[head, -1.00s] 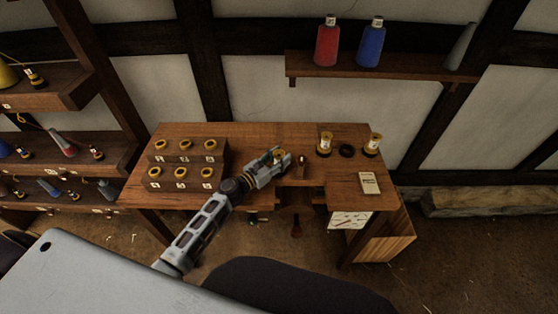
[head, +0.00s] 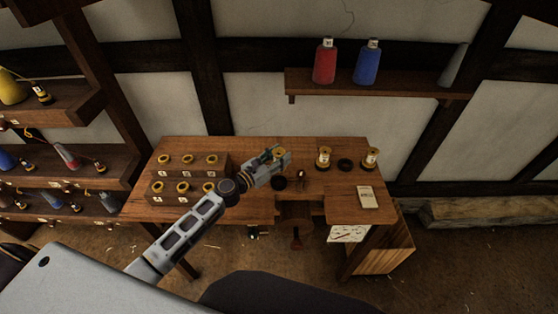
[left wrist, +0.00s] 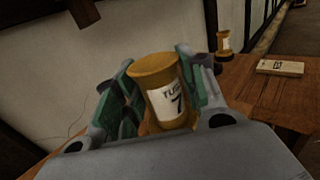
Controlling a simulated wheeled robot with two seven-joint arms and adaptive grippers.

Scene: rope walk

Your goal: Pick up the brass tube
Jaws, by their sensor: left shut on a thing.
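The brass tube (head: 279,153) is a small brass-coloured cylinder. In the left wrist view it stands upright and shows a white label (left wrist: 173,101) reading "TUBE" and 7. My left gripper (head: 275,160) is shut on it, and the green-padded fingers (left wrist: 160,95) press its two sides. The tube is held above the wooden table (head: 250,147), over a round black base (head: 279,183). The tube's lower end is hidden by the gripper. My right gripper is not in view.
Two labelled brass spools (head: 323,157) and (head: 371,158) stand at the table's back right, with a black ring (head: 345,164) between them. A stepped wooden rack (head: 190,166) of numbered brass rings is at left. A cream card (head: 367,197) lies at right.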

